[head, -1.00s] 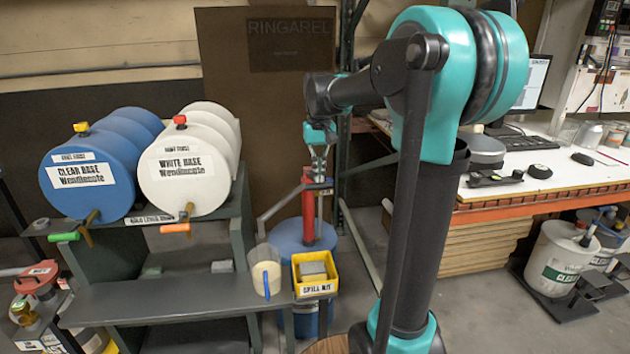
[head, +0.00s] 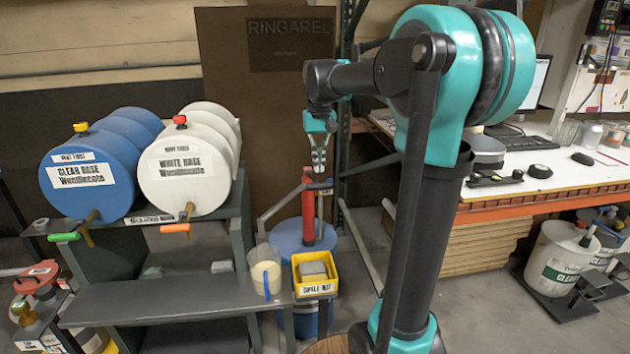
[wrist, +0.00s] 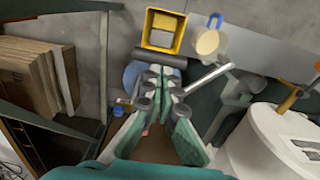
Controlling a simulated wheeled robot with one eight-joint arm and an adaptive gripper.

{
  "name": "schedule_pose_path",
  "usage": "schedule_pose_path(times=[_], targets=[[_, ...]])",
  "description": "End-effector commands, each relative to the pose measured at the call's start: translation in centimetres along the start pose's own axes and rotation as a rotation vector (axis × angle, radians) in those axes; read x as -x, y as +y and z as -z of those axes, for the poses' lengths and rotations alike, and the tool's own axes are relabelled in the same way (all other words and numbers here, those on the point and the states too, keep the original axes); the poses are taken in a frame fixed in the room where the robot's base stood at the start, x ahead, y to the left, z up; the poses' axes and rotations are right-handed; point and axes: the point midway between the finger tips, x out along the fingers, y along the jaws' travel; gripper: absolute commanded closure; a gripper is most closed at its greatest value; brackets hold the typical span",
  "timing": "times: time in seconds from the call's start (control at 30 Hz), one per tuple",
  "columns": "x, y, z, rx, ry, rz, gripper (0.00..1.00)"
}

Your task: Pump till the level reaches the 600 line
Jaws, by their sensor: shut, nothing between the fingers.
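My gripper (head: 319,158) is shut and empty. It points down above the red hand pump (head: 308,212) on the blue drum (head: 290,240), apart from the pump top in the head view. In the wrist view my gripper (wrist: 153,80) covers most of the pump and drum. A clear jug (head: 265,272) with a blue handle stands beside the pump, under its grey spout pipe (head: 270,210), with pale cream liquid in it. The jug also shows in the wrist view (wrist: 208,42). Its level marks are too small to read.
A yellow spill kit bin (head: 316,288) stands right of the jug. A grey bench (head: 170,297) and a rack with a blue barrel (head: 92,170) and a white barrel (head: 185,175) are at left. A cluttered white worktable (head: 560,170) is at right.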

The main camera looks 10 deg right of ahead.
Motion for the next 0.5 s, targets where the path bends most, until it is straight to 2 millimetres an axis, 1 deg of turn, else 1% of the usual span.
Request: schedule_pose_path(times=[0.3,0.5], targets=[[2.9,0.0,0.0,0.0,0.0,0.0,1.0],[4.2,0.0,0.0,0.0,0.0,0.0,1.0]])
